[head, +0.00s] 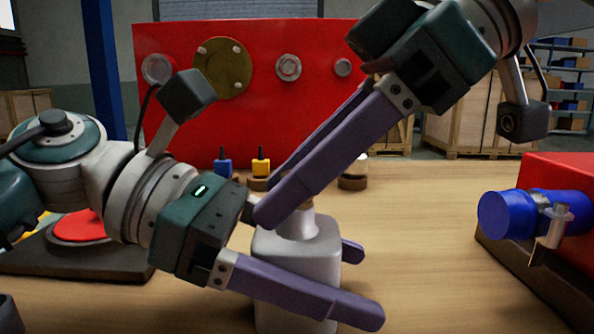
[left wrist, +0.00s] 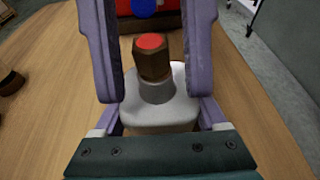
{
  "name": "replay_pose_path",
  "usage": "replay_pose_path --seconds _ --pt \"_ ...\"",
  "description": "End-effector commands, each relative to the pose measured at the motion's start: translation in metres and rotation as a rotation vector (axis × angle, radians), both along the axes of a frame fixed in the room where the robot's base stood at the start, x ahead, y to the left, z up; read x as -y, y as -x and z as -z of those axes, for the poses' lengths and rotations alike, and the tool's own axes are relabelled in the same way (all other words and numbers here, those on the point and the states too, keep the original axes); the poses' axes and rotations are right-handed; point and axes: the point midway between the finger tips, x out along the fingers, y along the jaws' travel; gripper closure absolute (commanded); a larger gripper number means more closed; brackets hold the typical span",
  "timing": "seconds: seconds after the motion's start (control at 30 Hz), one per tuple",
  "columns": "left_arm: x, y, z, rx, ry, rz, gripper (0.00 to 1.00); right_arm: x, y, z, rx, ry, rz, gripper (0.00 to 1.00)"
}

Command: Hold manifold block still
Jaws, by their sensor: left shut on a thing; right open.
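The manifold block (head: 296,246) is a light grey, rounded block standing upright on the wooden bench, with a round neck on top. In the left wrist view the block (left wrist: 160,114) carries a brown hexagonal fitting (left wrist: 153,64) with a red top. My left gripper (head: 362,282) comes in low from the left and is shut on the block, one finger on each side. My right gripper (head: 268,200) reaches down from the upper right and is open. Its fingers flank the fitting with gaps on both sides. In the head view the near finger hides the fitting.
A red panel (head: 320,40) stands behind the bench. Small blue (head: 222,167) and yellow (head: 261,166) parts sit on the bench behind the block. A red machine with a blue cylinder (head: 510,215) is at the right. A red disc (head: 80,228) lies at the left. Bench (head: 430,230) right of the block is clear.

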Motion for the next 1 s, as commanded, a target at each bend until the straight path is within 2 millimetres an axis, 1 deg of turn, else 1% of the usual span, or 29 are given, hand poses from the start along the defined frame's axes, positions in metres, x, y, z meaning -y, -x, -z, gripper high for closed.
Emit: replay_pose_path --seconds 0.07,0.27,0.33,0.43,0.63,0.8,1.0 --pt "0.000 0.000 0.000 0.000 0.000 0.000 1.00 0.000 0.000 0.000 0.001 0.002 0.021 0.54" --pt "0.000 0.000 0.000 0.000 0.000 0.000 1.00 0.000 0.001 0.001 0.004 0.003 0.195 0.54" --pt "0.000 0.000 0.000 0.000 0.000 0.000 1.00 -0.006 0.004 0.000 0.007 -0.004 0.204 0.54" --pt "0.000 0.000 0.000 0.000 0.000 0.000 1.00 -0.010 0.005 -0.002 0.017 -0.004 0.219 0.54" --pt "0.000 0.000 0.000 0.000 0.000 0.000 1.00 -0.001 0.002 0.001 -0.011 -0.009 0.324 0.54" --pt "0.000 0.000 0.000 0.000 0.000 0.000 1.00 -0.003 0.002 -0.001 -0.002 -0.009 0.464 0.54" --pt "0.000 0.000 0.000 0.000 0.000 0.000 1.00 0.000 0.000 0.000 -0.003 -0.001 0.526 0.54"
